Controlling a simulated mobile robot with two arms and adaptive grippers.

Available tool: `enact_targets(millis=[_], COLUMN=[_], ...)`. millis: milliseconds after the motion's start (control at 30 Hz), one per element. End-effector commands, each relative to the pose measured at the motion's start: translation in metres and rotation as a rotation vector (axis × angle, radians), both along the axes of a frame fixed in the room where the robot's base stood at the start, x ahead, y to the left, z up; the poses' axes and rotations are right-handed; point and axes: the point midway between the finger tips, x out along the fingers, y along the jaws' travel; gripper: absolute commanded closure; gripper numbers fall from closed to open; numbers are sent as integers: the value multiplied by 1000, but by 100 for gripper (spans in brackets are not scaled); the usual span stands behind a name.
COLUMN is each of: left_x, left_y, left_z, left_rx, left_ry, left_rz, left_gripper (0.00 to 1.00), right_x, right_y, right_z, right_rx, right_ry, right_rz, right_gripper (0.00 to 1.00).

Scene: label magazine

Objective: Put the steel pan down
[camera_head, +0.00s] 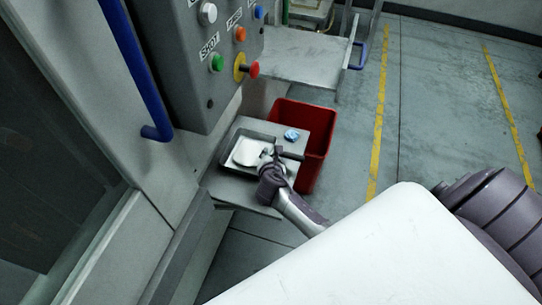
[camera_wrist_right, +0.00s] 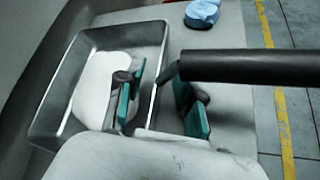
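The steel pan (camera_head: 234,169) sits level on a small grey ledge below the control box. It also shows in the right wrist view (camera_wrist_right: 62,84), a shallow rectangular pan with a flat white piece (camera_wrist_right: 92,88) inside. My right gripper (camera_head: 272,156) is at the pan's right side. In the wrist view its green-padded fingers (camera_wrist_right: 166,102) stand apart on either side of the pan's right wall, one inside and one outside, with gaps visible. A dark bar (camera_wrist_right: 250,66) crosses above the outer finger and hides part of it. My left gripper is out of view.
A red bin (camera_head: 320,150) stands beside the ledge. The control box (camera_head: 200,85) with buttons hangs close above. Floor with yellow lines (camera_head: 379,120) is clear at right.

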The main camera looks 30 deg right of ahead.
Motion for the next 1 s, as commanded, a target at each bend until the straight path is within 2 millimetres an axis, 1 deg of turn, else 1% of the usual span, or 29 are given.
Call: enact_targets(millis=[167, 267, 367, 733, 900, 1000], left_x=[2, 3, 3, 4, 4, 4], left_y=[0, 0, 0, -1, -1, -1], left_z=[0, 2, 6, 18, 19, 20], left_rx=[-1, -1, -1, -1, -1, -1], left_ry=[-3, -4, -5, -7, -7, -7], left_rz=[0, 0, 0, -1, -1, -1], left_gripper=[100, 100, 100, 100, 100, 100], right_x=[0, -2, -11, -68, -83, -87], right_y=[0, 1, 7, 40, 50, 52], right_z=[0, 4, 10, 50, 60, 63], right_rx=[0, 1, 1, 1, 1, 0], right_ry=[0, 1, 1, 0, 0, 0], right_rz=[0, 0, 0, 0, -1, -2], right_gripper=[63, 63, 63, 63, 63, 63])
